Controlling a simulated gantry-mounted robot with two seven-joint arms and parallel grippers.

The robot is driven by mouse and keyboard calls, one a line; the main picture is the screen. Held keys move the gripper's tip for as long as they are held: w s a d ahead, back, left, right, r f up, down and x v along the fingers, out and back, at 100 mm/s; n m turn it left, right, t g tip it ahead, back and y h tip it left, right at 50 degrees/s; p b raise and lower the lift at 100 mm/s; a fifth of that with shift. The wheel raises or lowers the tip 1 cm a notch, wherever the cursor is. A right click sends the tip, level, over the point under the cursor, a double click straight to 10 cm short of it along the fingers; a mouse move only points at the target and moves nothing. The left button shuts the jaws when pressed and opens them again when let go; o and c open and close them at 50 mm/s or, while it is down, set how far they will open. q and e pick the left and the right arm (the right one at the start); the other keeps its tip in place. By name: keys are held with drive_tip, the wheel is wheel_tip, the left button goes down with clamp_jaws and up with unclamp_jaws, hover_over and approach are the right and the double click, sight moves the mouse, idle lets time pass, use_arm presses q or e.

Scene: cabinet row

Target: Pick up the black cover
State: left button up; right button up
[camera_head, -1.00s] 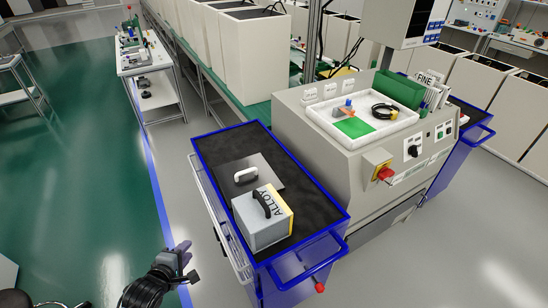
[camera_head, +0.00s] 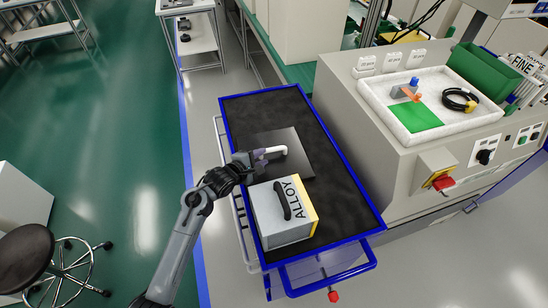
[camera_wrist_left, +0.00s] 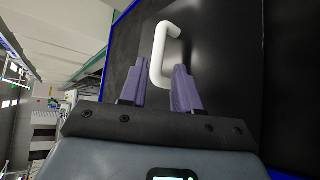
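The black cover (camera_head: 299,160) is a flat dark plate with a white handle (camera_head: 275,150). It lies on the black top of the blue-edged trolley (camera_head: 338,192), behind the ALLOY box. My left gripper (camera_head: 261,156) is at the left end of the handle in the head view. In the left wrist view its two purple fingers (camera_wrist_left: 160,80) are apart. The white handle (camera_wrist_left: 160,50) stands just ahead of the fingertips, its lower end between them or just beyond; contact cannot be told. The cover also fills the right of that view (camera_wrist_left: 222,60). My right gripper is not in view.
The ALLOY box (camera_head: 280,225) with a dark handle stands close in front of the cover, near my left forearm. A grey machine (camera_head: 385,150) with a white tray on top borders the trolley on the right. A stool (camera_head: 30,255) stands at lower left.

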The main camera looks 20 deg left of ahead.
sight(271, 150)
use_arm(q)
drive_tip(key=shift+w+f, duration=0.15)
drive_tip(key=shift+w, duration=0.3)
drive_tip(key=b+x, duration=0.2)
drive_tip(key=x, duration=0.2)
drive_tip(key=shift+a+f, duration=0.15)
drive_tip(key=shift+w+f, duration=0.1)
drive_tip(key=shift+w, duration=0.3)
drive_tip(key=shift+c, duration=0.5)
clamp_jaws()
drive_tip(key=shift+r, duration=0.2)
